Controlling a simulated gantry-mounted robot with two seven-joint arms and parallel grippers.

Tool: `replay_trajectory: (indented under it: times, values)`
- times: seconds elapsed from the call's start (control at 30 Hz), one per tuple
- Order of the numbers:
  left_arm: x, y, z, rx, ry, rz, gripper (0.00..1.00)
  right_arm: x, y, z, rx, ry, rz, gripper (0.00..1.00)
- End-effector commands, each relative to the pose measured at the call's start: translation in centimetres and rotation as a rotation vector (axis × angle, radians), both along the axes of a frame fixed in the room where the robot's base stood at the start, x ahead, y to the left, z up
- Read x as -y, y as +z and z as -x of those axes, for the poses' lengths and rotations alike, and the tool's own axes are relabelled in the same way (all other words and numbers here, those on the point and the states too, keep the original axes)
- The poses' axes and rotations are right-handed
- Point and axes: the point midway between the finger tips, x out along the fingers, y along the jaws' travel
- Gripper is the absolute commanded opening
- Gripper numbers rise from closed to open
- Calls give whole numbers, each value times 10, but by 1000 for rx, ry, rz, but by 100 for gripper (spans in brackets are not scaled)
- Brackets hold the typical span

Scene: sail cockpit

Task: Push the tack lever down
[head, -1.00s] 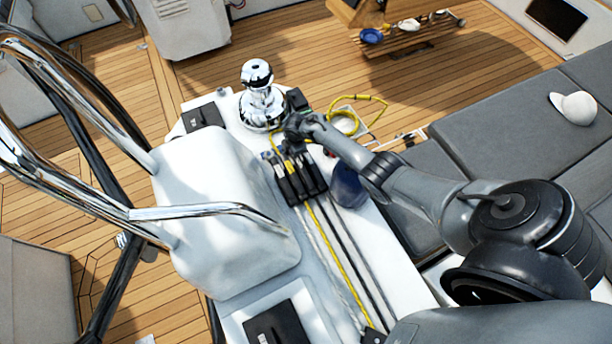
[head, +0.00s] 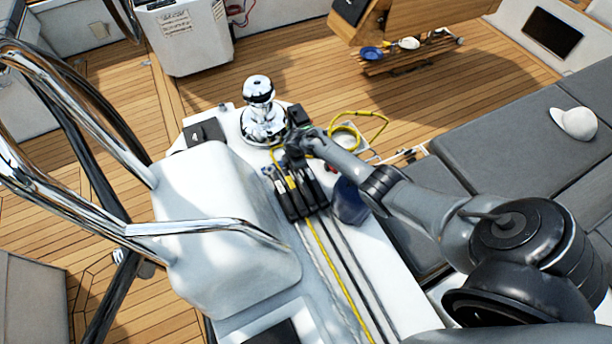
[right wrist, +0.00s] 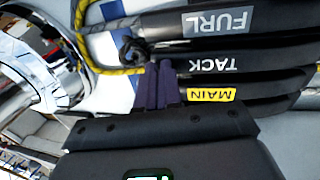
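The tack lever (right wrist: 235,66) is a black handle with a white TACK label in the right wrist view. It lies between the furl lever (right wrist: 265,22) and the main lever (right wrist: 255,92), which has a yellow label. The bank of levers (head: 291,205) also shows in the head view. My right gripper (right wrist: 158,70) has its two dark purple fingers together, with nothing visible between them. The fingertips are at the left end of the tack lever; I cannot tell whether they touch it. In the head view my right gripper (head: 296,148) is over the levers' far end. My left gripper is not in view.
A chrome winch (head: 260,115) stands just beyond the levers. A yellow rope (head: 350,128) loops to the right of it. A white console (head: 225,215) with chrome rails (head: 195,228) is on the left. Grey cushions (head: 500,150) with a white cap (head: 574,123) are on the right.

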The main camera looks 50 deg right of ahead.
Motion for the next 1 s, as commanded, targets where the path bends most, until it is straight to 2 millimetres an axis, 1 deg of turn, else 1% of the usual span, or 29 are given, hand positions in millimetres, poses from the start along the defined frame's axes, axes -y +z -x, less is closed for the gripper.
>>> replay_trajectory:
  times: [0.03,0.13,0.33,0.37,0.6,0.7,0.83,1.0]
  values:
    - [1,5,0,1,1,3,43,0,0,5,-9,-3,0,0]
    - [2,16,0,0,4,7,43,1,13,4,-8,-3,0,0]
    - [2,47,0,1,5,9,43,3,47,1,-1,-2,2,0]
    - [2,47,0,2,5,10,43,3,51,1,1,-1,2,0]
    - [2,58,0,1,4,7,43,3,98,-2,4,0,2,0]
    - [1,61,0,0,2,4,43,3,114,-2,4,-1,2,0]
    - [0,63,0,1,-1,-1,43,3,128,-3,3,-1,1,0]
    - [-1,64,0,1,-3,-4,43,3,138,-2,2,-1,1,0]
